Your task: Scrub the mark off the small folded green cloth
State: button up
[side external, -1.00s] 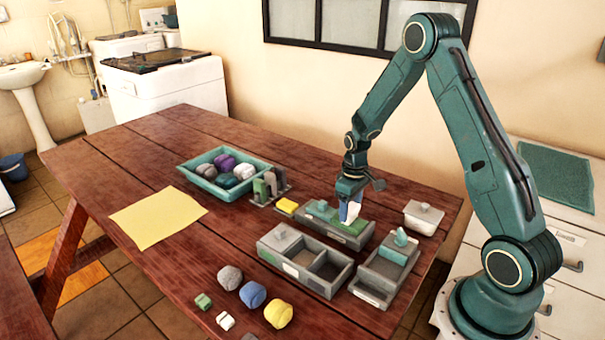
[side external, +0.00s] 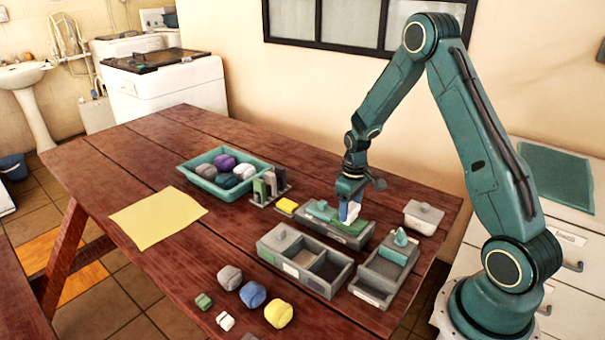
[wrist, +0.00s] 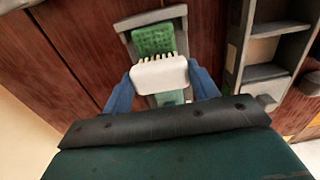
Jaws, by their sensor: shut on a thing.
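My gripper (side external: 350,200) is shut on a white brush (wrist: 160,74) with short pale bristles. In the wrist view the brush lies between the two blue fingers (wrist: 160,88). The small folded green cloth (wrist: 153,40) lies in a grey tray (wrist: 124,24), just beyond the bristles. In the side view the brush is low over the same tray, close to the cloth (side external: 357,227). I cannot tell whether the bristles touch the cloth. No mark can be made out on the visible part of the cloth; the brush hides part of the tray.
A teal-green block (side external: 321,209) sits in the tray's left end. A divided grey box (side external: 305,262) and a smaller grey tray (side external: 378,280) stand in front. A lidded grey box (side external: 423,216) is at the right. A yellow sheet (side external: 157,217) and a teal bin (side external: 190,170) are to the left.

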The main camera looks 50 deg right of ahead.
jog(key=shift+w, duration=0.75)
jog(key=shift+s, duration=0.15)
jog(key=shift+s, duration=1.4)
jog(key=shift+w+f, duration=0.1)
jog(key=shift+w, duration=0.1)
jog(key=shift+w, duration=1.35)
jog(key=shift+s, duration=0.1)
jog(key=shift+s, duration=1.45)
jog(key=shift+w, duration=0.15)
